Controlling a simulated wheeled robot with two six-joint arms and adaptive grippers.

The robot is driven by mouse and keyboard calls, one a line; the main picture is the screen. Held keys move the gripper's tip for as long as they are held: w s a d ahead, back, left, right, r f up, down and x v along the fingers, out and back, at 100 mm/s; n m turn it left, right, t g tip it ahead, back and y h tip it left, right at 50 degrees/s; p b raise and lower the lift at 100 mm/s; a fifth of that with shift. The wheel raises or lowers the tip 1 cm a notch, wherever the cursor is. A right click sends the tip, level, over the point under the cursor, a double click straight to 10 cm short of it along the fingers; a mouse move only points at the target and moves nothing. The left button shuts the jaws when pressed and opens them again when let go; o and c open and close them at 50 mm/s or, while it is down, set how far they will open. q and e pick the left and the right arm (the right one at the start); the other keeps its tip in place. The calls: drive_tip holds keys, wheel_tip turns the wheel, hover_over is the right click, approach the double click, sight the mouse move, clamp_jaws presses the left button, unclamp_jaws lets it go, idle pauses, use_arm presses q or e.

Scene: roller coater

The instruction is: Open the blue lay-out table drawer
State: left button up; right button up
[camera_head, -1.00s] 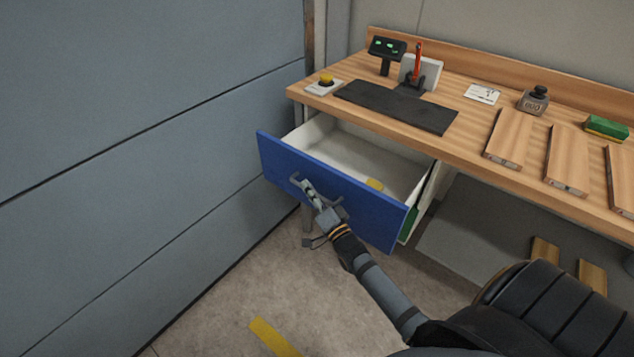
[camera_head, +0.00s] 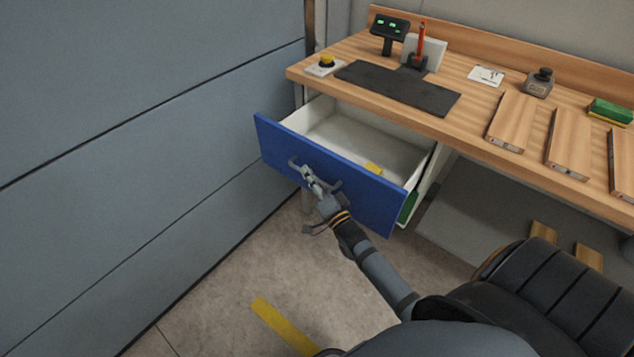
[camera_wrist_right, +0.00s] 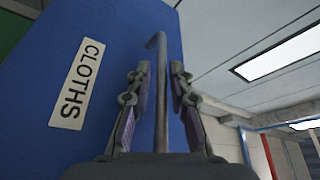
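The blue drawer (camera_head: 330,175) of the lay-out table stands pulled well out, its white inside showing. A yellow item (camera_head: 373,169) lies inside it. Its front carries a bar handle (camera_head: 294,163), which also shows in the right wrist view (camera_wrist_right: 161,95), beside a label (camera_wrist_right: 83,84) reading CLOTHS. My right gripper (camera_head: 308,173) is at the handle. In the right wrist view its two fingers (camera_wrist_right: 160,100) stand apart on either side of the bar, with gaps visible between pads and bar. My left gripper is not in view.
The wooden tabletop (camera_head: 470,125) above holds a black mat (camera_head: 398,88), a yellow button (camera_head: 326,61), a small display (camera_head: 389,27) and several boards. A black chair (camera_head: 500,290) stands at the lower right. A grey wall (camera_head: 130,140) bounds the left.

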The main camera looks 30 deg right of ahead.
drive_tip(key=v, duration=1.1)
drive_tip(key=shift+s, duration=0.1)
drive_tip(key=s+d+f+n+g+h+p, duration=0.1)
drive_tip(key=s+f+n+g+p, duration=0.2)
drive_tip(key=f, duration=0.8)
drive_tip(key=s+d+f+n+g+h+p, duration=0.1)
drive_tip(key=s+d+f+n+g+p, duration=0.25)
drive_tip(key=f, duration=0.75)
drive_tip(key=s+a+f+n+g+p, duration=0.1)
drive_tip(key=s+f+g, duration=0.3)
drive_tip(key=s, duration=0.5)
drive_tip(key=s+a+f+n+g+p, duration=0.1)
drive_tip(key=s+f+g, duration=0.3)
drive_tip(key=s, duration=0.5)
drive_tip(key=s+a+f+n+g+p, duration=0.1)
drive_tip(key=s+f+n+g+p, duration=0.1)
drive_tip(key=s+f, duration=0.4)
drive_tip(key=s+n+g, duration=0.1)
drive_tip(key=s+g, duration=0.1)
drive_tip(key=s, duration=0.1)
drive_tip(key=shift+s+f+g, duration=0.2)
drive_tip(key=shift+f+g, duration=0.1)
drive_tip(key=shift+g, duration=0.05)
drive_tip(key=shift+d, duration=0.1)
